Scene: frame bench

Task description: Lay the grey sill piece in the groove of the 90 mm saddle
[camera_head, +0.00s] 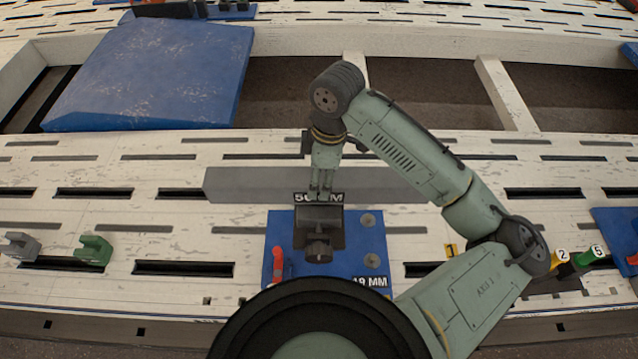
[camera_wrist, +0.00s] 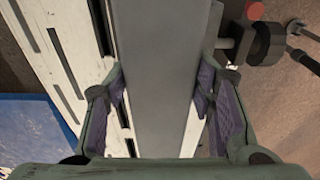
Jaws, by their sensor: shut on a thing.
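The grey sill piece (camera_head: 255,184) is a long flat bar lying left to right across the slotted white bench, behind the blue plate. My gripper (camera_head: 322,190) points down at it near its middle. In the wrist view my gripper (camera_wrist: 160,112) has one finger on each side of the sill piece (camera_wrist: 160,60), shut on it. I cannot tell whether the bar touches the bench. A dark clamp-like block (camera_head: 318,228) stands on the blue plate (camera_head: 283,222) under a label that seems to read 50 MM. I cannot pick out a saddle marked 90 mm.
A second label (camera_head: 370,282) seems to read 19 MM, partly hidden by my arm. A red part (camera_head: 278,265) is on the plate. Green (camera_head: 94,250) and grey (camera_head: 20,246) clips stand at left. Numbered tags (camera_head: 562,254) are at right. A blue panel (camera_head: 155,75) lies behind.

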